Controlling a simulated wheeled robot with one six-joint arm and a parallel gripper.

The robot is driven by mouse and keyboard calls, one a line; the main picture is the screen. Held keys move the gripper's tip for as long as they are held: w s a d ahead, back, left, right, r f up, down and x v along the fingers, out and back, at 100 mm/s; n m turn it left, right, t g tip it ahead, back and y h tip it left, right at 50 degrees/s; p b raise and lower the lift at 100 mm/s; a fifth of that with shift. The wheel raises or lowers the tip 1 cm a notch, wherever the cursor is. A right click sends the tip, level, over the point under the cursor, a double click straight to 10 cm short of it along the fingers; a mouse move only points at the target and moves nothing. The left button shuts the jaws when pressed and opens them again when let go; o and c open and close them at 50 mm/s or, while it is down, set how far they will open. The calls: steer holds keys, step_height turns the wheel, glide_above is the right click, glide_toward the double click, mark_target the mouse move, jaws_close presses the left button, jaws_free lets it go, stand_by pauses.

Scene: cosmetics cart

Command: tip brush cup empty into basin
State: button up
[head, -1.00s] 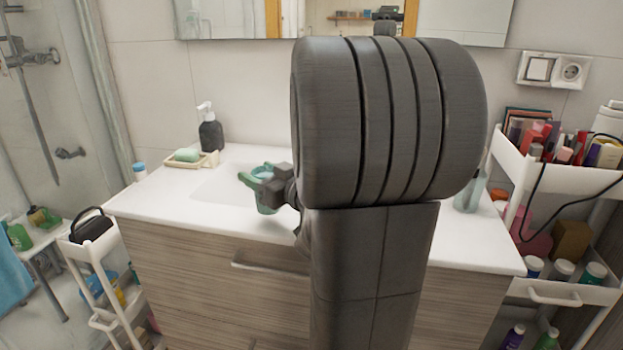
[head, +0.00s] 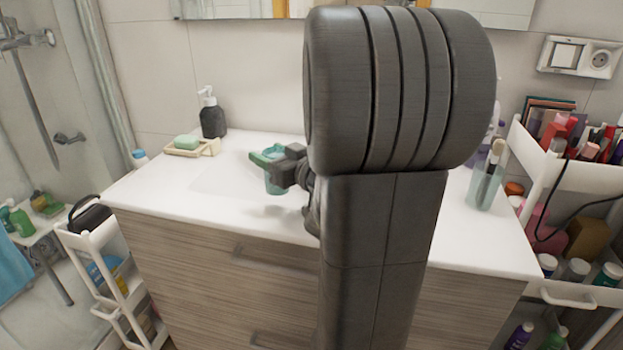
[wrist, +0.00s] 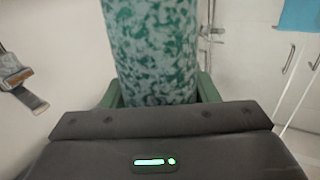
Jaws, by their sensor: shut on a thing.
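My gripper (head: 268,157) is shut on a teal cup (head: 274,184), held above the white counter near the basin. In the wrist view the held cup (wrist: 155,50) is a mottled teal cylinder between green fingers; its ends are out of view. It looks roughly upright, and I cannot see what is inside. The basin (head: 225,184) is a shallow pale recess in the counter, left of the cup. A second, see-through teal cup (head: 482,190) with brushes stands on the counter at the right, apart from my gripper.
A dark soap dispenser (head: 212,120) and a soap dish (head: 188,150) with green soap stand at the back left of the counter. A full white cart (head: 555,170) is at the right, a smaller cart (head: 92,245) at the left. My arm hides the counter's middle.

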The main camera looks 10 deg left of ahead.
mark_target(282, 151)
steer(key=shift+w+d+f+m+p, duration=0.15)
steer(key=shift+w+d+m+p, duration=0.15)
steer(key=shift+w+m+p, duration=0.45)
steer(key=shift+w+d+r+m+p, duration=0.1)
steer(key=shift+r+m+p, duration=0.2)
steer(key=shift+p, duration=0.5)
steer(key=shift+w+d+f+m+p, duration=0.1)
steer(key=shift+w+d+m+p, duration=0.1)
steer(key=shift+w+m+p, duration=0.4)
steer(key=shift+w+d+f+m+p, duration=0.2)
steer(key=shift+f+m+p, duration=0.15)
steer(key=shift+m+p, duration=0.15)
steer(key=shift+w, duration=0.1)
steer(key=w+f+m+p, duration=0.1)
steer(key=m+p, duration=0.1)
steer(key=w+d+f+m+g+p, duration=0.1)
steer(key=f+m+p, duration=0.1)
steer(key=shift+w+h, duration=0.3)
steer(key=shift+w+d+f+m+g+p, duration=0.1)
steer(key=shift+f+m+g+p, duration=0.05)
steer(key=shift+f+m+p, duration=0.55)
steer(key=shift+w+d+f+m+g+p, duration=0.15)
steer(key=shift+f+m+p, duration=0.25)
steer(key=shift+m, duration=0.45)
